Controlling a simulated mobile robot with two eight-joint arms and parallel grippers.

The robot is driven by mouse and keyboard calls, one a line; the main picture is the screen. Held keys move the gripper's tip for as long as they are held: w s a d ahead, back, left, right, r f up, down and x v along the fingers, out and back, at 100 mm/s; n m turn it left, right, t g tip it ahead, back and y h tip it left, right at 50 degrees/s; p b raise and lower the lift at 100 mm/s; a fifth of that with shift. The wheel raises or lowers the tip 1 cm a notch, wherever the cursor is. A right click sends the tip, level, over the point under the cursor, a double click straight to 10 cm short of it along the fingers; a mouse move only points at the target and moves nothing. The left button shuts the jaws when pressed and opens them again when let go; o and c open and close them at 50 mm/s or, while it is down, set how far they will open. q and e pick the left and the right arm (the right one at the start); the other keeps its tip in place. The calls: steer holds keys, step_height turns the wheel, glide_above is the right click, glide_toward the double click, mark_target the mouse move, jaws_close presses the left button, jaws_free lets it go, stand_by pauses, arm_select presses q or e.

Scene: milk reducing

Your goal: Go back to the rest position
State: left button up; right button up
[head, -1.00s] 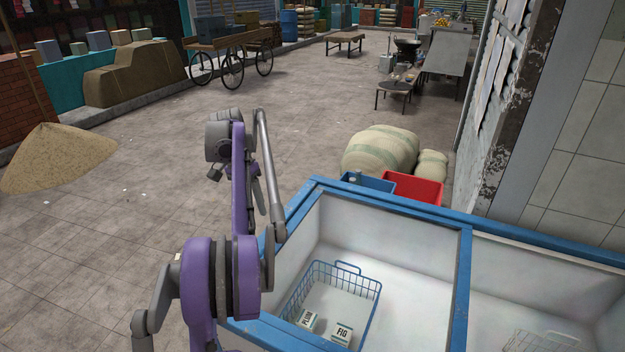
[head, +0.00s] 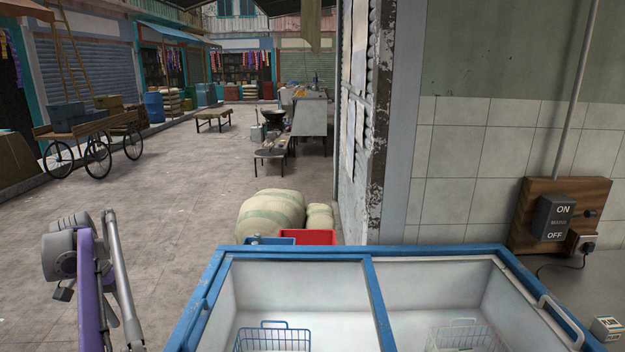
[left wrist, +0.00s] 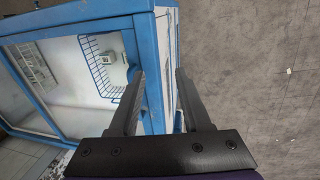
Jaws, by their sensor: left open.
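My left arm (head: 88,285) is raised at the left of the head view, beside the blue-framed freezer. My left gripper (left wrist: 160,76) shows in the left wrist view, with its two dark fingers apart and nothing between them. Below it are the freezer's blue rim (left wrist: 55,20) and the grey floor (left wrist: 260,90). My right arm and gripper are in neither view.
The open freezer (head: 370,300) has two bays, with a blue basket (head: 272,338) in the left and a pale basket (head: 460,335) in the right. A small carton (head: 607,328) is at the right edge. Sacks (head: 270,215) and a red crate (head: 308,237) stand behind.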

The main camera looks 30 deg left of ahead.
arm_select(q)
steer(key=w+d+f+m+y, duration=0.15)
steer(key=w+d, duration=0.35)
steer(key=d, duration=0.5)
steer(key=w+d+f+m, duration=0.15)
steer(key=w+d, duration=0.35)
steer(key=d, duration=0.6)
steer(key=shift+m+t+y, duration=0.55)
steer(key=shift+m+t, duration=0.05)
steer(key=shift+t, duration=0.2)
steer(key=d+f, duration=0.1)
steer(key=d, duration=0.4)
steer(key=d+f, duration=0.2)
steer(key=d, duration=0.3)
steer(key=s+d+f, duration=0.1)
steer(key=d, duration=0.4)
steer(key=shift+d+f, duration=0.1)
steer(key=shift+f, duration=0.25)
steer(key=s+d+f+m+t, duration=0.1)
steer(key=s+d+f, duration=0.2)
steer(key=d, duration=0.3)
steer(key=s+d+f+m+t, duration=0.1)
steer(key=s+d+f, duration=0.2)
steer(key=d, duration=0.4)
steer(key=shift+s+f+t+h, duration=0.3)
steer(key=shift+f+h, duration=0.1)
steer(key=shift+f, duration=0.35)
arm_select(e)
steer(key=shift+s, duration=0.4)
